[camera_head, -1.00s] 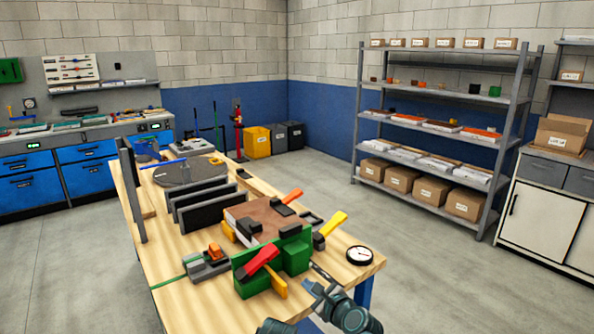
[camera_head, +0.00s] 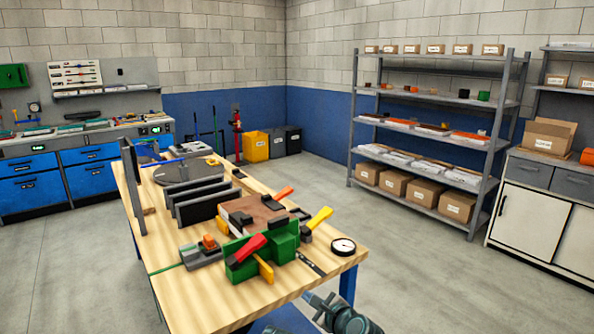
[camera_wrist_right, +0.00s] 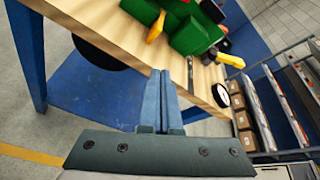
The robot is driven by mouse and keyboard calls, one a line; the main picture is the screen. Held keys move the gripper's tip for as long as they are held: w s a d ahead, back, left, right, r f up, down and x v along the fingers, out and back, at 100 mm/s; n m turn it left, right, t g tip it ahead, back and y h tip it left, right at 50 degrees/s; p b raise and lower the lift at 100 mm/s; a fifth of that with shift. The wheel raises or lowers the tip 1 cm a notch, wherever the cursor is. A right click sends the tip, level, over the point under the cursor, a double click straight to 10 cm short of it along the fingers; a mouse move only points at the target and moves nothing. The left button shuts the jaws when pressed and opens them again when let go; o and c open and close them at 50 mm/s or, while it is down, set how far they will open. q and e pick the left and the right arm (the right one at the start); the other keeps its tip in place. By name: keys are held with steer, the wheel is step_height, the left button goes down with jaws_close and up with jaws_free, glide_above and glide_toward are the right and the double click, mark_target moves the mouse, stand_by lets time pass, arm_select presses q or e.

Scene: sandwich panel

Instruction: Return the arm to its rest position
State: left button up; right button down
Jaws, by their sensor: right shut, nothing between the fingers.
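My right gripper (camera_head: 309,299) shows at the bottom of the head view, just off the near right edge of the wooden workbench (camera_head: 190,300). In the right wrist view my right gripper (camera_wrist_right: 173,75) has its two fingers together with nothing between them, in front of the bench edge. The fixture (camera_head: 262,254) with green blocks and red and yellow handles stands on the bench, apart from the gripper. A brown panel (camera_head: 250,212) sits in the fixture. My left gripper is not in view.
A round dial gauge (camera_head: 343,246) lies near the bench's right corner. Dark upright plates (camera_head: 205,208) stand behind the fixture. A shelf rack (camera_head: 430,125) and a white cabinet (camera_head: 540,215) stand to the right. The floor between bench and rack is clear.

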steer(key=s+d+f+n+g+h, duration=0.7)
steer(key=s+d+f+n+g, duration=0.55)
steer(key=n, duration=1.05)
steer(key=s+a+r+n+h+p, duration=0.1)
steer(key=s+a+r+n+p, duration=0.3)
steer(key=s+a+r+p, duration=0.3)
steer(key=s+a+p, duration=0.1)
steer(key=a, duration=0.1)
steer(key=shift+s+a+p, duration=0.25)
steer(key=shift+a+p, duration=0.15)
